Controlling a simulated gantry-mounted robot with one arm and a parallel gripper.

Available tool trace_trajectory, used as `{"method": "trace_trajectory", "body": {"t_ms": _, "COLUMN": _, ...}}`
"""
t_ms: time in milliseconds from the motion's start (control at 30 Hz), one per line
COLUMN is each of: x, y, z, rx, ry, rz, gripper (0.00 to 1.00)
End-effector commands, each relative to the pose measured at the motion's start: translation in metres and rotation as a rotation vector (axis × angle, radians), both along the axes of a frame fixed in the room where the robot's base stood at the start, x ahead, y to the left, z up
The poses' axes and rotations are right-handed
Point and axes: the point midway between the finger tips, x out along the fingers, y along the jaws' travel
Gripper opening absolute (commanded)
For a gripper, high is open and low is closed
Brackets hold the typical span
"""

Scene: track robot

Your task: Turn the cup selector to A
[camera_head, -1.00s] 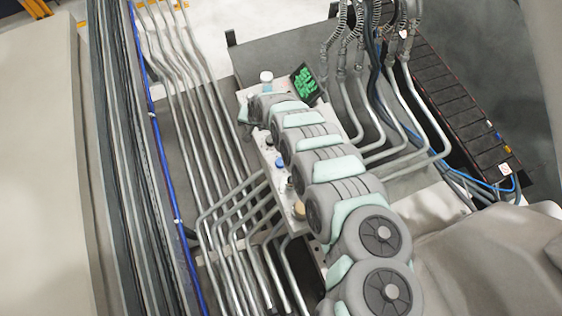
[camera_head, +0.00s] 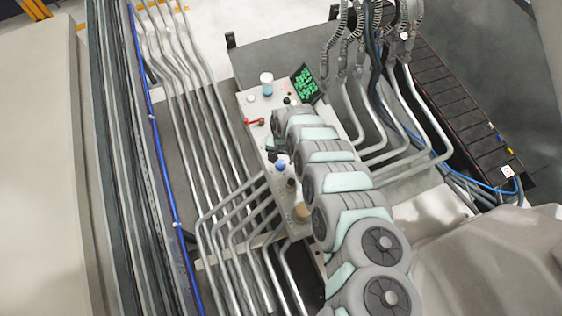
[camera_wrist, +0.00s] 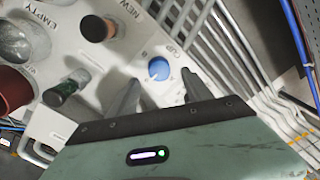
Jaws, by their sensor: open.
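The cup selector is a round blue knob (camera_wrist: 159,68) on a pale panel, with the lettering "CUP" beside it and what looks like a "B" near it. Its pointer position is too small to read for sure. In the head view the blue knob (camera_head: 280,164) sits on the panel's left part, beside my arm. My gripper (camera_wrist: 160,91) is open, its two grey fingers apart, with the knob showing just beyond the gap between them. I see no contact with the knob. In the head view my gripper (camera_head: 272,156) is small and dark, close to the knob and partly hidden by my arm.
Metal pipes (camera_wrist: 225,50) run alongside.

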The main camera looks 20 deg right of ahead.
Motion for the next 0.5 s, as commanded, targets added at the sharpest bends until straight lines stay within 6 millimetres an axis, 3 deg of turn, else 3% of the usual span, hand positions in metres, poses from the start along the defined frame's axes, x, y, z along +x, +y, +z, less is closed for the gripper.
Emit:
{"method": "trace_trajectory", "body": {"t_ms": 200, "x": 0.0, "y": 0.001, "z": -0.027, "rx": 0.0, "ry": 0.001, "rz": -0.002, "gripper": 0.58}}
{"method": "trace_trajectory", "body": {"t_ms": 500, "x": -0.001, "y": 0.001, "z": -0.042, "rx": -0.001, "ry": 0.003, "rz": -0.002, "gripper": 0.58}}
